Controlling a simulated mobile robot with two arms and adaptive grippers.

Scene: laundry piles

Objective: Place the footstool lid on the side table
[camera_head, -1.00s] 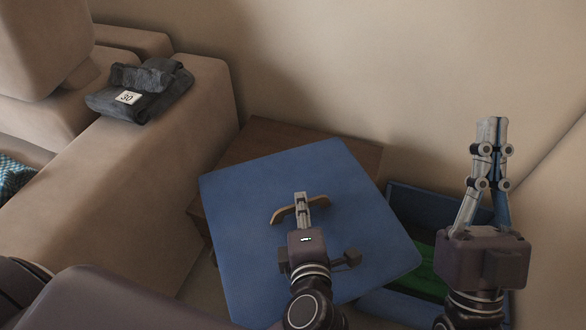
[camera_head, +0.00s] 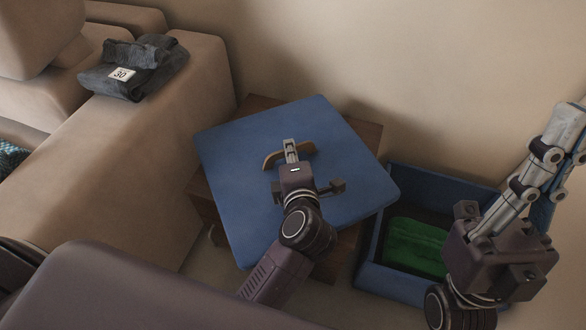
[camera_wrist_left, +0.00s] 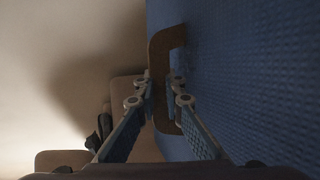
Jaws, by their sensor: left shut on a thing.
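The footstool lid (camera_head: 345,180) is a blue square panel with a curved wooden handle (camera_head: 271,160). My left gripper (camera_head: 289,145) is shut on the handle, which also shows in the left wrist view (camera_wrist_left: 160,45). The lid is over the brown wooden side table (camera_head: 262,103), turned relative to it and covering most of its top. I cannot tell whether the lid touches the table. My right gripper (camera_head: 570,125) is shut and empty at the right edge, above and beside the footstool.
The open blue footstool (camera_head: 440,177) stands right of the table, with green cloth (camera_head: 415,247) inside. A beige sofa (camera_head: 150,150) is on the left, with folded dark jeans (camera_head: 133,68) tagged 30 on its arm. A beige wall is behind the table.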

